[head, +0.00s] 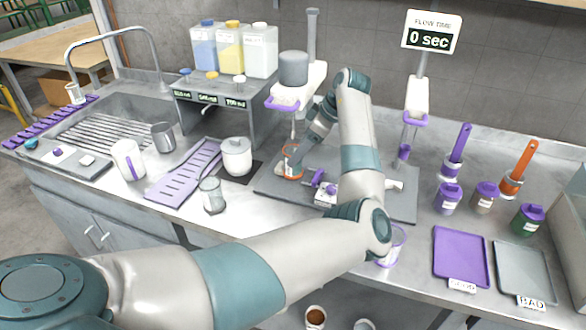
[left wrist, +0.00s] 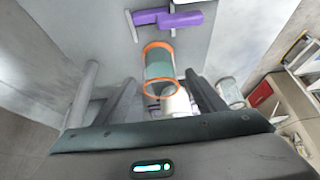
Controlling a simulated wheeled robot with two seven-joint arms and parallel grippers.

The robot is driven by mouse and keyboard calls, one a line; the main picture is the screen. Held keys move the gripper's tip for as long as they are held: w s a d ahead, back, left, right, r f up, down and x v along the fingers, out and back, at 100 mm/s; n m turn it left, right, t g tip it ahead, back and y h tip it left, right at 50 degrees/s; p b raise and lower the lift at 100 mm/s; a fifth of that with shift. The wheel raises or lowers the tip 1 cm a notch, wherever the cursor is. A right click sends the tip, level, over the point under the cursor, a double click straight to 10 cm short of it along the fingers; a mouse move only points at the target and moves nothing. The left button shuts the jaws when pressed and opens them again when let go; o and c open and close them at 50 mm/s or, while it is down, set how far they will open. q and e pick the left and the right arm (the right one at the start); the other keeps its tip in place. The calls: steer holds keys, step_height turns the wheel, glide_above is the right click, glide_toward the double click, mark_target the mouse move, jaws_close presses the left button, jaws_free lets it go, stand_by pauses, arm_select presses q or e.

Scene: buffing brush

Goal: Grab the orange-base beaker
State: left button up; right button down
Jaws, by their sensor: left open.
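The orange-base beaker (head: 292,168) is a small clear vessel with orange rings, standing on the grey board under the stand at the back middle. In the left wrist view the beaker (left wrist: 159,66) lies straight ahead, in line with the gap between my fingers. My left gripper (head: 298,156) is at the beaker, coming from above and its right. In the left wrist view the left gripper (left wrist: 158,88) is open, with a finger on each side of the gap. I cannot tell whether the fingers touch the beaker. My right gripper is not in view.
A purple-and-white device (head: 322,188) sits on the board just right of the beaker. A stand with a grey cylinder (head: 293,68) rises behind it. A white lidded jar (head: 237,157) and a glass beaker (head: 212,195) stand to the left. Purple (head: 460,256) and grey trays (head: 522,272) lie right.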

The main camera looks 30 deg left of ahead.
mark_target(295, 173)
arm_select(q)
steer(key=shift+s+a+f+p, duration=0.1)
steer(key=shift+a+f+p, duration=0.15)
steer(key=shift+f+p, duration=0.15)
steer(key=p+x, duration=0.1)
steer(key=x, duration=0.2)
steer(key=shift+p, duration=0.3)
steer(key=shift+a+f, duration=0.15)
steer(key=shift+f, duration=0.4)
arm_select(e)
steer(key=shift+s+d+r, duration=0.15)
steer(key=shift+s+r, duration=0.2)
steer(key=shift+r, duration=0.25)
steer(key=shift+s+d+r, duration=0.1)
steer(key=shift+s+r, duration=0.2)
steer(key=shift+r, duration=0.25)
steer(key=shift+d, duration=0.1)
arm_select(q)
steer(key=c, duration=1.2)
